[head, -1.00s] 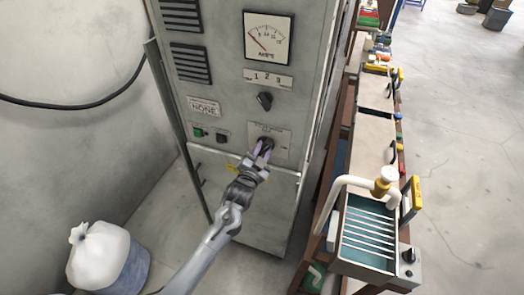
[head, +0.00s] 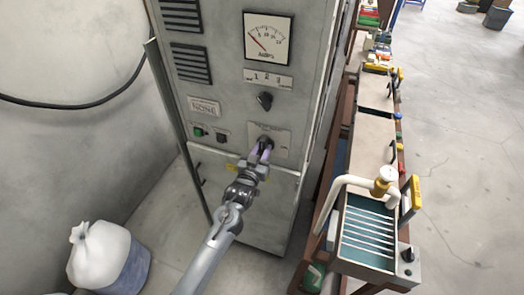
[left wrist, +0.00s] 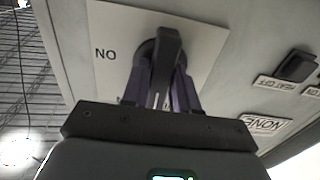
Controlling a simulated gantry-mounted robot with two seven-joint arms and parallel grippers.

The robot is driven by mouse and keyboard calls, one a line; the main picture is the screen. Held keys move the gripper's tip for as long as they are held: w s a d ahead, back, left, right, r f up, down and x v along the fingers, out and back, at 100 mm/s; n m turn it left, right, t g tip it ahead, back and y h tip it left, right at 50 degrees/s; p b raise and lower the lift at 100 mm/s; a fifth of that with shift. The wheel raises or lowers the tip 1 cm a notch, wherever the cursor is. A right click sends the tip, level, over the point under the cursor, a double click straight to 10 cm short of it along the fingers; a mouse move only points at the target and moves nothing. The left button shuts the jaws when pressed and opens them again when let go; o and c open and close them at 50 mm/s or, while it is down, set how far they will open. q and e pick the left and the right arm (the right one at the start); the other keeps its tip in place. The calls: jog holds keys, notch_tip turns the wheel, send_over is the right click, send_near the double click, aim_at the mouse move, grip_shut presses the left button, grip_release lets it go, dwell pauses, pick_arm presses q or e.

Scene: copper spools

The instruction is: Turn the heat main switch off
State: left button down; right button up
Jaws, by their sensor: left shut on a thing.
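The switch (head: 265,141) is a dark rotary knob on a light plate, low on the front of the grey cabinet (head: 225,60). In the left wrist view the knob's dark lever (left wrist: 167,48) stands out from the plate, with the letters "NO" beside it, perhaps "ON" upside down. My left gripper (head: 262,152) is shut on this knob, its purple fingers on either side of the lever; it also shows in the left wrist view (left wrist: 160,88). The fingers hide part of the knob and its label. My right gripper is out of view.
Above are a second dark knob (head: 265,101) and an amps meter (head: 268,39). A green button (head: 199,132) sits to the left. A bench with a ribbed teal tray (head: 367,234) stands close at the right. A white bag (head: 98,256) is on the floor at the left.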

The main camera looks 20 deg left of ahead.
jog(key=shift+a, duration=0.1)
pick_arm(q)
jog(key=c, duration=1)
grip_release()
jog(key=shift+o, duration=0.2)
pick_arm(e)
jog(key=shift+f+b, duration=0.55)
jog(key=shift+b, duration=0.05)
pick_arm(q)
jog(key=s, duration=1.1)
jog(key=shift+w, duration=0.1)
